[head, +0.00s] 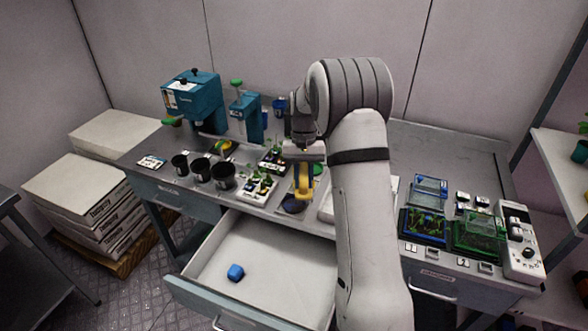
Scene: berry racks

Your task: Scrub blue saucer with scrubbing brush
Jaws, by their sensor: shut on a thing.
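My gripper (303,172) points down over the front part of the bench, left of my forearm. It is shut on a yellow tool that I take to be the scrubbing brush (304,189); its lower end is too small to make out. The dark blue saucer (291,206) lies on the bench directly below the brush, close to the front edge. The brush's lower end overlaps the saucer in the picture, and I cannot tell whether they touch. My arm hides the bench just to the right.
An open drawer (205,250) holds a blue block (236,272) below the saucer. Black cups (223,177) and a white plant tray (258,188) stand to the left. A blue machine (194,97) stands behind. Green and blue clear-lidded boxes (478,234) sit at right.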

